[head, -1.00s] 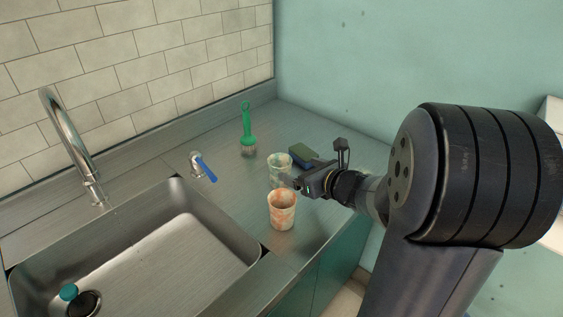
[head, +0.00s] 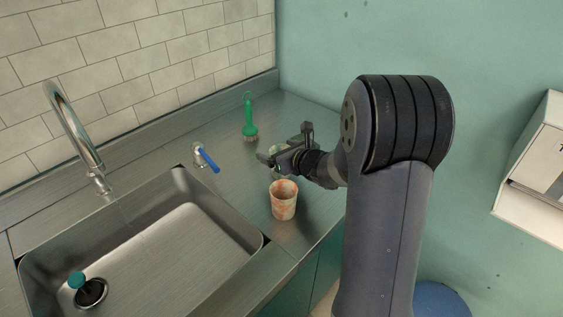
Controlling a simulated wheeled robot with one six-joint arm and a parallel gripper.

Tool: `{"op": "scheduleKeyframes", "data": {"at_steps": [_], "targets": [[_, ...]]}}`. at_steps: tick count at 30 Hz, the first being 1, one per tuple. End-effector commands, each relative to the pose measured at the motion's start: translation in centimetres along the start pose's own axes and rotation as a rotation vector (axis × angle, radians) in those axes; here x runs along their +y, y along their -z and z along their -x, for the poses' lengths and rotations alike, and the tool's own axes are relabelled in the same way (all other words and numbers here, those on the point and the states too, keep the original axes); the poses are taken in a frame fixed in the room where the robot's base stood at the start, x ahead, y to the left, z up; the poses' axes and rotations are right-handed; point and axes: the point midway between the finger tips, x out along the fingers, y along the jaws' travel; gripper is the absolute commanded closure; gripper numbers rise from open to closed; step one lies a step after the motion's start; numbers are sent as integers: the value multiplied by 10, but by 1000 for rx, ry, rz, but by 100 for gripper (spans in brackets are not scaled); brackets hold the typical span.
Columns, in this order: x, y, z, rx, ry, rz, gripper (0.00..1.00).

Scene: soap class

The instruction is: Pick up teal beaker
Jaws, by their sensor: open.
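The teal beaker (head: 275,149), a pale cup with green mottling, stands on the steel counter and is mostly hidden behind my gripper. Only a small part of it shows. My gripper (head: 265,159) is open, with its fingers pointing left, and overlaps the beaker in the head view. I cannot tell whether the fingers are around it or only in front of it.
An orange-mottled cup (head: 284,202) stands just in front of my gripper. A green brush (head: 250,121) stands behind. The wall closes off the back.

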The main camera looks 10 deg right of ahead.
Motion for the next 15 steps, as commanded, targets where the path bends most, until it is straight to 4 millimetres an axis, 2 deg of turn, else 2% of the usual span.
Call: {"op": "scheduleKeyframes", "data": {"at_steps": [8,15], "targets": [[0,1,-3,1,0,-1,14],[0,0,-3,0,0,-1,32]]}}
